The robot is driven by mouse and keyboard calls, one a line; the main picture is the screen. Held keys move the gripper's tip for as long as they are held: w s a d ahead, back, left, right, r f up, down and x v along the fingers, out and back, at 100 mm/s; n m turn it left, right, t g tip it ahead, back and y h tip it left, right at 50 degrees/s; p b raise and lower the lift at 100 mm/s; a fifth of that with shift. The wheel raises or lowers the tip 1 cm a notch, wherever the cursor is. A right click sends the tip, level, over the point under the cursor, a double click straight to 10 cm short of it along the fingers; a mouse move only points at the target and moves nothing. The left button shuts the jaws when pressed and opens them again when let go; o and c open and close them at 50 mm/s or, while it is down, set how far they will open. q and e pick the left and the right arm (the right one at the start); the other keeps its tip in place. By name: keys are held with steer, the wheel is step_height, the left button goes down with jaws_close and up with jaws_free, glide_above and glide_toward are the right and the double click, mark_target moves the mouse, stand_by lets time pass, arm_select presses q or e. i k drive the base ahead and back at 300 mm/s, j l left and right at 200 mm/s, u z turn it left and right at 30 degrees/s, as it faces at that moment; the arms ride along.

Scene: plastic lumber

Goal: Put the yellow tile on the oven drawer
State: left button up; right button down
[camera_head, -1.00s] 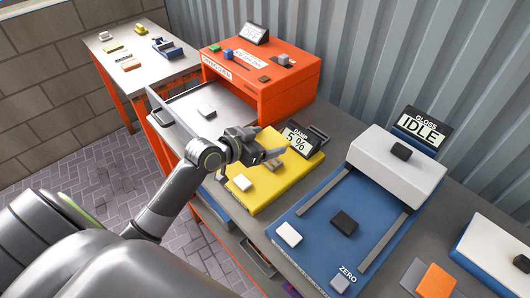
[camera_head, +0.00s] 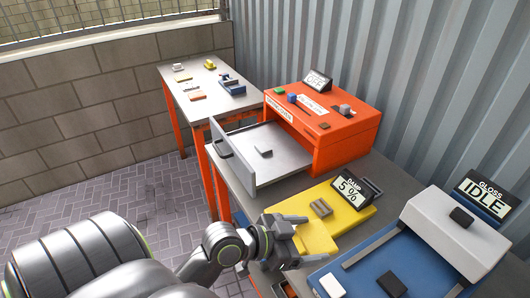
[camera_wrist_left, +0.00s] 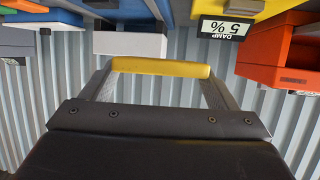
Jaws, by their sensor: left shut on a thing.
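The yellow tile (camera_wrist_left: 160,68) shows in the left wrist view, clamped between the two fingertips of my left gripper (camera_wrist_left: 160,85). In the head view my left gripper (camera_head: 306,238) is at the near end of the yellow damp meter, and the held tile is hard to tell from that yellow body. The oven is the orange box (camera_head: 330,130), with an OFF display on top. Its grey drawer (camera_head: 285,143) is pulled out to the left, and a dark block (camera_head: 264,152) lies on it. My gripper is in front and to the right of the drawer, apart from it.
The yellow damp meter (camera_head: 345,215) reads 5 % and carries a beige piece (camera_head: 321,208). The blue gloss unit (camera_head: 425,255) is at right. A grey side table (camera_head: 215,100) with small items stands behind left. Most of the drawer floor is bare.

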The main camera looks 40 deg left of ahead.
mark_target(263, 147)
steer(key=k+j+z, duration=0.15)
steer(key=z, duration=0.2)
steer(key=k+j+z, duration=0.1)
steer(key=z, duration=0.3)
steer(key=k+z, duration=0.35)
steer(key=j+z, duration=0.15)
steer(key=z, duration=0.25)
steer(key=k+j+z, duration=0.15)
steer(key=z, duration=0.25)
steer(key=j+z, duration=0.15)
steer(key=z, duration=0.25)
steer(key=k+z, duration=0.15)
steer(key=z, duration=0.25)
steer(key=k+j+z, duration=0.25)
steer(key=k+z, duration=0.2)
steer(key=k+j+z, duration=0.1)
steer(key=k+z, duration=0.35)
steer(key=k+u, duration=0.1)
steer(key=k, duration=0.4)
steer(key=k+j+u, duration=0.15)
steer(key=k, duration=0.35)
steer(key=k+j+u, duration=0.1)
steer(key=k, duration=0.4)
steer(key=k+j+u, duration=0.3)
steer(key=k+j, duration=0.7)
steer(key=j, duration=0.75)
steer(key=i+l, duration=0.25)
steer(key=i, duration=0.15)
